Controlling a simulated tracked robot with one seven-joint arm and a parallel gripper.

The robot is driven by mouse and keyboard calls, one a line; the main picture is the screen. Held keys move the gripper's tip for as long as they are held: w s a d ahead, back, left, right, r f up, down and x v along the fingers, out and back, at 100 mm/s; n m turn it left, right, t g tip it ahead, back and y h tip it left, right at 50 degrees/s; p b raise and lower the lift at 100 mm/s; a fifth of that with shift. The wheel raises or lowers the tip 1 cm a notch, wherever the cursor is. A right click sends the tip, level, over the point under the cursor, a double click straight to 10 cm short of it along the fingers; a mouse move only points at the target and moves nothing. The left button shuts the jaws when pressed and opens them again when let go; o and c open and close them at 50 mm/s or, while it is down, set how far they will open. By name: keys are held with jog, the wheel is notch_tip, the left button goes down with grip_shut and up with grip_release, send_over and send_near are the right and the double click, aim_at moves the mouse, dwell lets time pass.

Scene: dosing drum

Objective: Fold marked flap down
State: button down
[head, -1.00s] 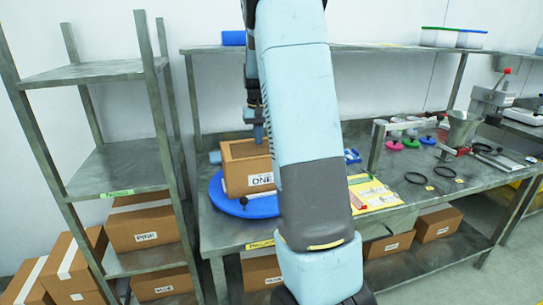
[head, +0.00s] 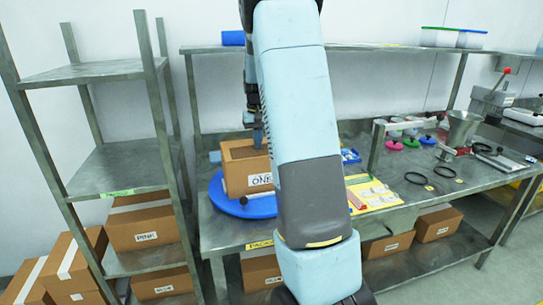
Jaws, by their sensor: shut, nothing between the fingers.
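An open cardboard box (head: 238,185) with a white label reading "ONE" stands upright on a round blue turntable (head: 228,206) at the left end of the workbench. My gripper (head: 257,140) points down at the box's top, at its upper right rim. It is shut and holds nothing. Whether its tips touch the box or a flap cannot be told. My arm hides the box's right side and part of the turntable. The marked flap cannot be picked out clearly.
A yellow sheet (head: 372,192) lies right of my arm. Black rings (head: 416,178), colored discs (head: 394,143) and a metal funnel (head: 460,128) stand farther right. A metal shelf (head: 118,165) with cartons is at left, and an upper shelf (head: 380,48) runs above the bench.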

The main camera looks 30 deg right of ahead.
jog(key=shift+f, duration=0.45)
jog(key=shift+r, duration=0.1)
notch_tip(320, 180, up, 8)
dwell(0.7)
dwell(0.4)
